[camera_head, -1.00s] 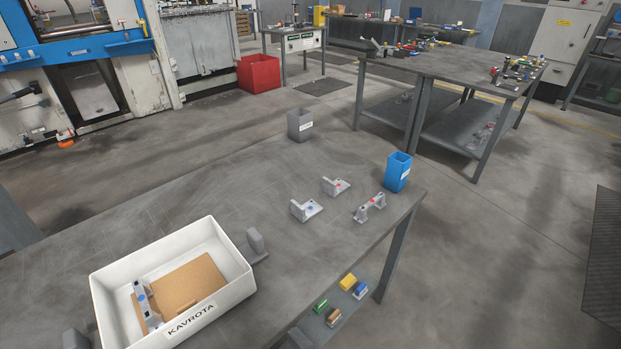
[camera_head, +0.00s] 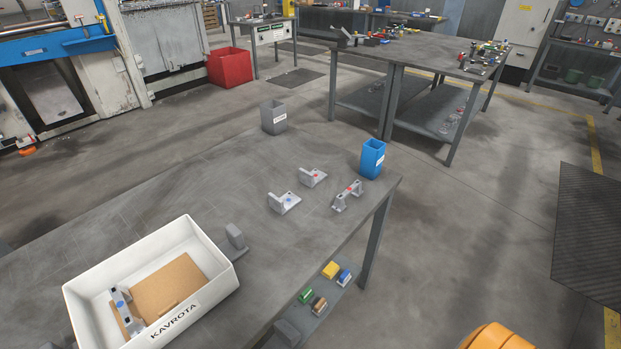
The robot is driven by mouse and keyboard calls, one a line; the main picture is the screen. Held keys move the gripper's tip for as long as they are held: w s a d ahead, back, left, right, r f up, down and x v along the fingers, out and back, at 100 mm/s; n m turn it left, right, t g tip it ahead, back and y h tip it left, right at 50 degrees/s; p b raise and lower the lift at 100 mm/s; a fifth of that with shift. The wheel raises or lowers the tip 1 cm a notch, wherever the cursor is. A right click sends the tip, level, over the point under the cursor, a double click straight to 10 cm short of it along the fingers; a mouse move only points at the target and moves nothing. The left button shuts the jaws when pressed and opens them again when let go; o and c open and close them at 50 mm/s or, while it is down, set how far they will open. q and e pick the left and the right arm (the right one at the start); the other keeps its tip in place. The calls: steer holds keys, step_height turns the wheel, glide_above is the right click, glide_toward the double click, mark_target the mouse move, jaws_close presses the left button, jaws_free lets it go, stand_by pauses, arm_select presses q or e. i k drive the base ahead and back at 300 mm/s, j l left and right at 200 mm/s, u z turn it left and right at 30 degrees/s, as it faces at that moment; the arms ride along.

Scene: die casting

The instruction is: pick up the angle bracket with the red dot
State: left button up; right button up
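The angle bracket with the red dot (camera_head: 313,178) is a grey L-shaped part. It lies on the grey table (camera_head: 180,200), with its upright plate on the left and a red mark on its flat plate. A similar angle bracket with a blue dot (camera_head: 285,203) lies just in front and to the left. A grey bridge-shaped part with a red mark (camera_head: 347,195) stands to the right. Neither of my grippers is in view.
A blue bin (camera_head: 373,158) stands behind the bridge part and a grey bin (camera_head: 274,117) at the table's far edge. A white KAVROTA box (camera_head: 210,300) holds a bridge part with a blue mark. A grey upright piece (camera_head: 235,236) stands beside it.

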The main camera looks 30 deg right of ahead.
mark_target(310, 180)
steer(key=l+u, duration=0.25)
steer(key=l, duration=0.35)
steer(key=l+u, duration=0.25)
steer(key=l, duration=0.4)
steer(key=k+l+u, duration=0.1)
steer(key=l+u, duration=0.15)
steer(key=l, duration=0.35)
steer(key=k+l+u, duration=0.1)
steer(key=l+u, duration=0.15)
steer(key=l, duration=0.35)
